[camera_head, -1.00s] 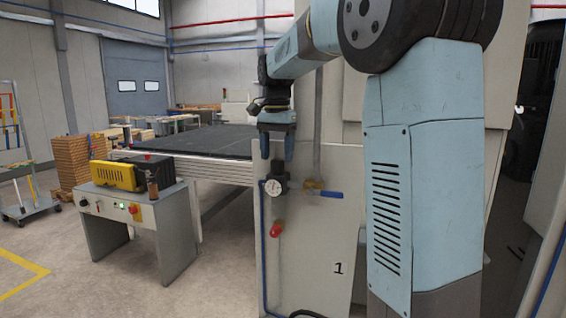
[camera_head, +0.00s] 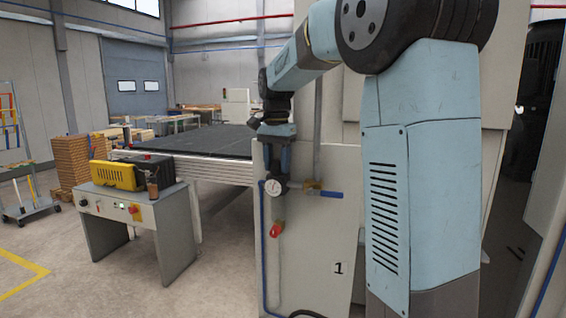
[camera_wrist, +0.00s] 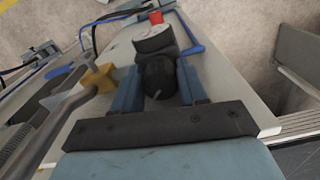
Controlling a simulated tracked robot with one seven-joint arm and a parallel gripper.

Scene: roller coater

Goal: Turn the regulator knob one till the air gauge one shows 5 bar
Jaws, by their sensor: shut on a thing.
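The black regulator knob (camera_wrist: 160,78) sits on top of the regulator on the panel marked 1. My gripper (camera_head: 279,172) points down over it and is shut on it. In the wrist view the blue fingers of my gripper (camera_wrist: 158,88) lie on either side of the knob. The white round air gauge (camera_head: 273,187) is on the regulator just below the fingers, and it also shows in the wrist view (camera_wrist: 153,38). Its dial is too small to read. In the head view my gripper mostly hides the knob.
A brass valve with a blue lever (camera_head: 325,193) is right of the regulator. A red part (camera_head: 276,230) hangs below the gauge. A control desk (camera_head: 130,210) with a yellow device (camera_head: 114,176) stands at the left. The dark roller table (camera_head: 205,140) lies behind.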

